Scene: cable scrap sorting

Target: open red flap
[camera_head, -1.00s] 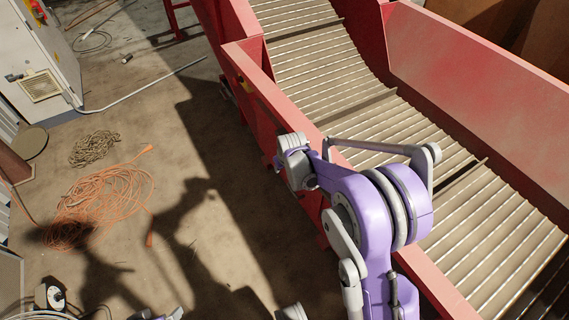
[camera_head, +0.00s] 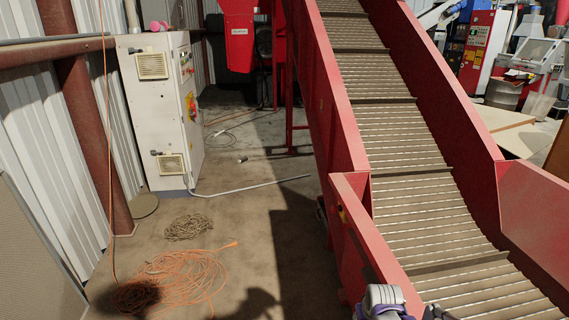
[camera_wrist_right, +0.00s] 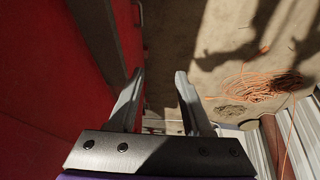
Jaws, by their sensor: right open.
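No flap can be told for certain. In the head view only part of my right arm shows at the bottom edge. My left gripper is not in view.
A red-walled conveyor (camera_head: 350,215) with a ribbed belt (camera_head: 420,190) rises away on the right. A white control cabinet (camera_head: 160,110) stands left. An orange cable (camera_head: 185,275) and a brown rope coil (camera_head: 187,227) lie on the floor. Bare floor (camera_head: 255,215) lies between cabinet and conveyor.

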